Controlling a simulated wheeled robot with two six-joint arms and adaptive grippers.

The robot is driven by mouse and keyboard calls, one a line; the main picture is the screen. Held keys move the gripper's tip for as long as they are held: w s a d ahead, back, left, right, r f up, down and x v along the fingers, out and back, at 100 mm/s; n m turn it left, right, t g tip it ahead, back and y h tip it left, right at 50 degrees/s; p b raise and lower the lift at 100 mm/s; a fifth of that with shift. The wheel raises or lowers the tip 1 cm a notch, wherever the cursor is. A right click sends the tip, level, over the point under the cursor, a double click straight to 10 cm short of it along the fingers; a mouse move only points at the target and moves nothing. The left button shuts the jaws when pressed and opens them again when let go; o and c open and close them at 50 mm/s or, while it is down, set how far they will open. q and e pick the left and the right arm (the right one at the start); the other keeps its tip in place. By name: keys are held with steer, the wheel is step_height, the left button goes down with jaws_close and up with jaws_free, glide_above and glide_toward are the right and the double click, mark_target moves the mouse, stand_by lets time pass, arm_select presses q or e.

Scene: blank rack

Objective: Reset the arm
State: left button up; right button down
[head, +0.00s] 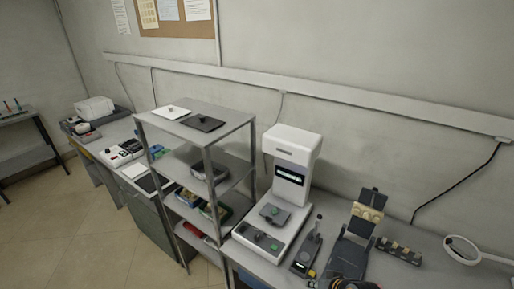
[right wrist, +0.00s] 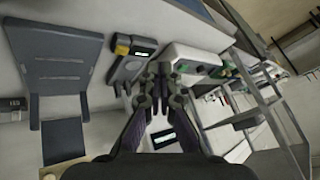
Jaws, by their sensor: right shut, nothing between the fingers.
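My right gripper (right wrist: 161,88) is in the middle of the right wrist view, with its dark fingers close together and nothing held between them. In the head view, only a dark part of my right arm shows at the bottom edge, right of centre. My left gripper is not in view. The grey metal rack (head: 207,137) stands left of centre in the head view, and its shelves also show at the right of the right wrist view (right wrist: 252,117).
A white plate (head: 172,112) and a black plate (head: 203,122) lie on the rack's top. A tall white machine (head: 291,150) stands right of it. A dark stand (head: 351,243) and a ring-shaped tool (head: 461,250) are farther right on the bench. Floor at left is clear.

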steer(key=s+d+r+n+g+h, duration=0.1)
steer(key=s+d+r+h, duration=0.1)
steer(key=s+d, duration=0.35)
steer(key=s+d+r+n+g+h, duration=0.1)
steer(key=s+d+r+g+h, duration=0.15)
steer(key=s, duration=0.55)
step_height(320, 180, down, 29)
steer(key=s+d+b, duration=0.2)
steer(key=b, duration=0.2)
arm_select(q)
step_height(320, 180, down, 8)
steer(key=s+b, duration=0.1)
steer(key=b, duration=0.2)
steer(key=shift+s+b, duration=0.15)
steer(key=shift+b, duration=0.15)
arm_select(e)
steer(key=s+f+g, duration=0.1)
steer(key=s+f, duration=1.7)
steer(key=f, duration=0.2)
steer(key=shift+s+d+f+m+g, duration=0.2)
steer(key=shift+s+d+m+g, duration=0.05)
steer(key=shift+d+m+g, duration=0.1)
